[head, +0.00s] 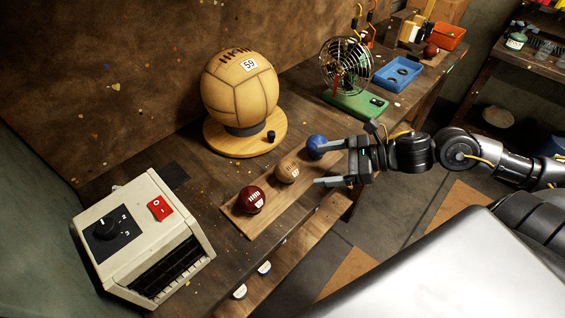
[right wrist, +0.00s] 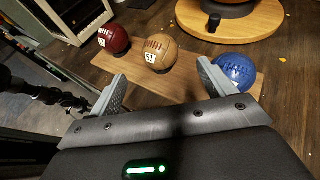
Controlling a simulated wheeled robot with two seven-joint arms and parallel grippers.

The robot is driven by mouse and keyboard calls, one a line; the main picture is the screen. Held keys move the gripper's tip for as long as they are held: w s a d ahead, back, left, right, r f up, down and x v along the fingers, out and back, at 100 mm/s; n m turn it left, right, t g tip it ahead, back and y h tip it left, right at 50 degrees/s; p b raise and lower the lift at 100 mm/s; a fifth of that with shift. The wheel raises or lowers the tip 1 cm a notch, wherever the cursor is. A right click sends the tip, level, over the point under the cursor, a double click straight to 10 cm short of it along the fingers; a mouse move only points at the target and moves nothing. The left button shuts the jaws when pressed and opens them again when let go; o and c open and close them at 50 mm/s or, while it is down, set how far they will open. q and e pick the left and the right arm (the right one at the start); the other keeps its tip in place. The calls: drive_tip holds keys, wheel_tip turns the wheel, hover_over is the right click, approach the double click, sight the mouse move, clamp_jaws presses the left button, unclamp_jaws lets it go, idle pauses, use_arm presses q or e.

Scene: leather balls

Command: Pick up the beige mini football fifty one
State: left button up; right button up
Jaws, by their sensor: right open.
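The beige mini football (head: 287,170) sits in the middle of a wooden board (head: 236,222), between a dark red ball (head: 251,199) and a blue ball (head: 316,146). In the right wrist view the beige ball (right wrist: 161,52) shows a tag reading 51. My right gripper (head: 318,165) is open and empty, just right of the beige ball. Its fingers point at the ball with a small gap left. In the right wrist view the ball lies ahead, between the lines of the two fingers (right wrist: 161,72). The blue ball (right wrist: 236,72) is close beside one finger. My left gripper is not in view.
A large ball marked 59 (head: 240,88) stands on a round wooden base (head: 222,140) behind the board. A beige box with a dial (head: 140,235) stands at the left. A fan (head: 346,66) and blue tray (head: 398,73) are farther back.

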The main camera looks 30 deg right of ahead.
sight(298, 167)
drive_tip(key=shift+w+a+f, duration=0.15)
drive_tip(key=shift+w+a, duration=0.15)
drive_tip(key=shift+a, duration=0.35)
drive_tip(key=p+x, duration=0.1)
drive_tip(key=x, duration=0.2)
drive_tip(key=shift+w, duration=0.2)
drive_tip(key=shift+w+a+f, duration=0.1)
drive_tip(key=shift+a+f, duration=0.15)
drive_tip(key=shift+w+a+p, duration=0.35)
drive_tip(key=shift+a+p, duration=0.05)
drive_tip(key=shift+p, duration=0.3)
drive_tip(key=p+x, duration=0.1)
drive_tip(key=x, duration=0.2)
drive_tip(key=shift+w+a+f+p, duration=0.1)
drive_tip(key=shift+f+p, duration=0.1)
drive_tip(key=shift+p, duration=0.15)
drive_tip(key=shift+w+a+f, duration=0.2)
drive_tip(key=shift+a+f, duration=0.1)
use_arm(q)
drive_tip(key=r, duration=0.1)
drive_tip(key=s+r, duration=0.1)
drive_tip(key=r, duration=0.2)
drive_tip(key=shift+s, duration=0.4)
